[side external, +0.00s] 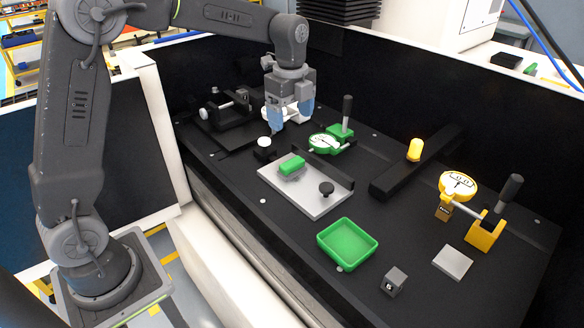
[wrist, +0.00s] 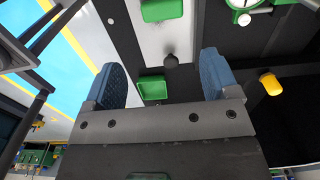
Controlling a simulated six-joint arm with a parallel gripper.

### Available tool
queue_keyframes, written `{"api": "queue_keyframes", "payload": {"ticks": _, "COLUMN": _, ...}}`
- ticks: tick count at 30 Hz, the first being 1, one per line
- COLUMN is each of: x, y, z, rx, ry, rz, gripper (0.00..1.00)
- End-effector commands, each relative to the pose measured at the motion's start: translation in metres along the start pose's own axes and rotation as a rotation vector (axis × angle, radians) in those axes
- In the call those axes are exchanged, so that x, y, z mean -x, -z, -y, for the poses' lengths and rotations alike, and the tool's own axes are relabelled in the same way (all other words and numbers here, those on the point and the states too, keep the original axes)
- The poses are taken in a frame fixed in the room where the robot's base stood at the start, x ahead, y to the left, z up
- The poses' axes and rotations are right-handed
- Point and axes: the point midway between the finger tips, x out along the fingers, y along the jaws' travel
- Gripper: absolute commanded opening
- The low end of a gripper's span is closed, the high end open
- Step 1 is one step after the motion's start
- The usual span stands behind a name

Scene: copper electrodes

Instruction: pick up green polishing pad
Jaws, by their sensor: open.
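The green polishing pad (side external: 292,164) is a small green block with a grey underside. It lies on the light grey plate (side external: 310,205), towards its far left part. In the wrist view the pad (wrist: 162,10) shows at the top edge, partly cut off, on the pale plate (wrist: 152,40). My gripper (side external: 290,115) has blue fingers, spread apart and empty. It hangs above the table, behind the pad in the side view and clear of it. In the wrist view the open fingers (wrist: 161,64) frame the lower end of the plate.
A black knob (side external: 326,188) stands on the plate. An empty green tray (side external: 347,245) sits in front. A green dial gauge (side external: 325,143) and its stand are close to my gripper. A yellow gauge (side external: 458,186), a grey cube (side external: 394,281) and a black bar (side external: 400,178) lie right.

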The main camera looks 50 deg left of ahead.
Motion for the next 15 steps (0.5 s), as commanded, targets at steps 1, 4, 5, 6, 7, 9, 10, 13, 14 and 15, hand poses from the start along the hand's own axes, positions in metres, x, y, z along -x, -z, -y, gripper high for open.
{"api": "queue_keyframes", "payload": {"ticks": 1, "x": -0.003, "y": -0.001, "z": 0.002, "rx": -0.015, "ry": -0.006, "rz": -0.001, "gripper": 0.81}}
{"api": "queue_keyframes", "payload": {"ticks": 4, "x": -0.013, "y": -0.001, "z": 0.003, "rx": -0.029, "ry": -0.013, "rz": -0.001, "gripper": 0.81}}
{"api": "queue_keyframes", "payload": {"ticks": 5, "x": -0.018, "y": -0.001, "z": 0.003, "rx": -0.029, "ry": -0.013, "rz": -0.001, "gripper": 0.81}}
{"api": "queue_keyframes", "payload": {"ticks": 6, "x": -0.024, "y": -0.001, "z": 0.003, "rx": -0.029, "ry": -0.013, "rz": -0.001, "gripper": 0.81}}
{"api": "queue_keyframes", "payload": {"ticks": 7, "x": -0.030, "y": -0.001, "z": 0.003, "rx": -0.028, "ry": -0.013, "rz": -0.001, "gripper": 0.81}}
{"api": "queue_keyframes", "payload": {"ticks": 9, "x": -0.045, "y": -0.001, "z": 0.003, "rx": -0.028, "ry": -0.013, "rz": -0.001, "gripper": 0.81}}
{"api": "queue_keyframes", "payload": {"ticks": 10, "x": -0.051, "y": -0.001, "z": 0.002, "rx": -0.028, "ry": -0.014, "rz": -0.001, "gripper": 0.81}}
{"api": "queue_keyframes", "payload": {"ticks": 13, "x": -0.069, "y": -0.001, "z": 0.002, "rx": -0.027, "ry": -0.013, "rz": -0.001, "gripper": 0.81}}
{"api": "queue_keyframes", "payload": {"ticks": 14, "x": -0.073, "y": -0.001, "z": 0.002, "rx": -0.027, "ry": -0.013, "rz": -0.001, "gripper": 0.81}}
{"api": "queue_keyframes", "payload": {"ticks": 15, "x": -0.078, "y": -0.001, "z": 0.003, "rx": -0.027, "ry": -0.010, "rz": -0.001, "gripper": 0.81}}
